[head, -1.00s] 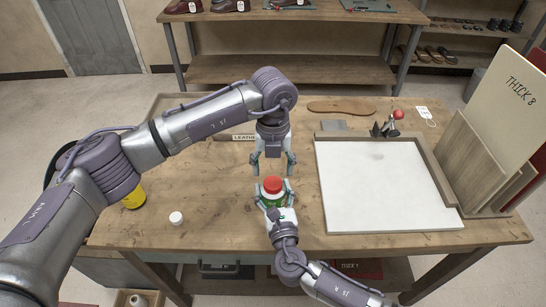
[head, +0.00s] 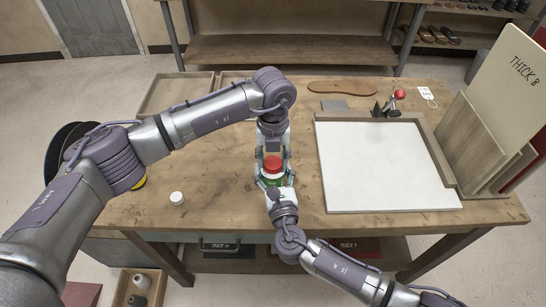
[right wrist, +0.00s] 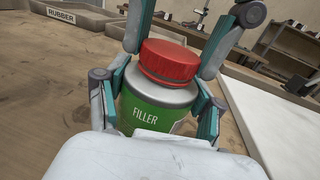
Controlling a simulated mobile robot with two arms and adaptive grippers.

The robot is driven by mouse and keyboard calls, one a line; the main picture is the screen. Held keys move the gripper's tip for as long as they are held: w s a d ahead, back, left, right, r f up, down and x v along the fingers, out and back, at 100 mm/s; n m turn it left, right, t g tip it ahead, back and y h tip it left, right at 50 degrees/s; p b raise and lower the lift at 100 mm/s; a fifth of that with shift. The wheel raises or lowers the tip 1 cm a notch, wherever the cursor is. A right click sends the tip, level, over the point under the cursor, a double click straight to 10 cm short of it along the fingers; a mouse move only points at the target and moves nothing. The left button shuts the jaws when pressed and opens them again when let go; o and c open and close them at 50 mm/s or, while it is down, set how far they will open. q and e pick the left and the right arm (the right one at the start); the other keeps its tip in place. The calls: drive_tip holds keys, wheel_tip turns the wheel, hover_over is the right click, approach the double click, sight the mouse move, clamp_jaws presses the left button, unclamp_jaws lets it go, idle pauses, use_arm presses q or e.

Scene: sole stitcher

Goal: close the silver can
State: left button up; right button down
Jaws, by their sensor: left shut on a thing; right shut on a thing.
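A can labelled FILLER (right wrist: 150,112), with a silver shoulder and a green label, stands upright on the workbench. A red cap (right wrist: 170,62) sits on its top; I cannot tell how tightly. In the head view the red cap (head: 272,163) shows between the two grippers. My right gripper (head: 272,180) is shut around the can's body, from the near side. My left gripper (head: 272,156) reaches down from above and is shut on the red cap. Its fingers also show on both sides of the cap in the right wrist view. Most of the can is hidden in the head view.
A small white cap (head: 177,198) lies on the workbench to the left. A yellow object (head: 140,183) is mostly hidden behind my left arm. A framed white board (head: 385,165) lies to the right, with upright panels (head: 480,140) beyond. A tray (head: 175,92) is at the back left.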

use_arm(q)
drive_tip(key=shift+c, duration=1)
drive_tip(key=m, duration=1.5)
drive_tip(key=shift+m, duration=0.3)
drive_tip(key=o, duration=1.3)
drive_tip(key=shift+o, duration=0.2)
wheel_tip(320, 180, up, 12)
